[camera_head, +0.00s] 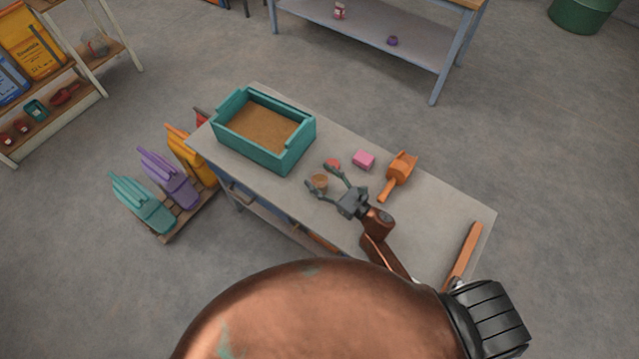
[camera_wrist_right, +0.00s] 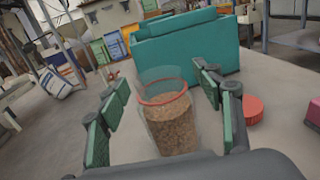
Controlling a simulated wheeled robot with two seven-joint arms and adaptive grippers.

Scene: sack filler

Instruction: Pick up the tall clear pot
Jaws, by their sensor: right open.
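The tall clear pot (camera_wrist_right: 171,122) stands upright on the table, filled with brown grain up to near a red ring; its clear rim rises above that. In the head view the pot (camera_head: 319,181) shows small at the tip of my right gripper. My right gripper (camera_head: 327,177) is open, its green-padded fingers on either side of the pot. In the right wrist view the pot stands between the fingers of the right gripper (camera_wrist_right: 165,105), with gaps on both sides. The pot's base is hidden behind the gripper body. My left gripper is not in view.
A teal bin of grain (camera_head: 299,145) stands behind the pot. A red round lid-like piece (camera_wrist_right: 253,109) lies right of the fingers. A pink block (camera_head: 363,159), an orange scoop (camera_head: 401,170) and an orange bar (camera_head: 465,254) lie farther right. The table's front edge is close.

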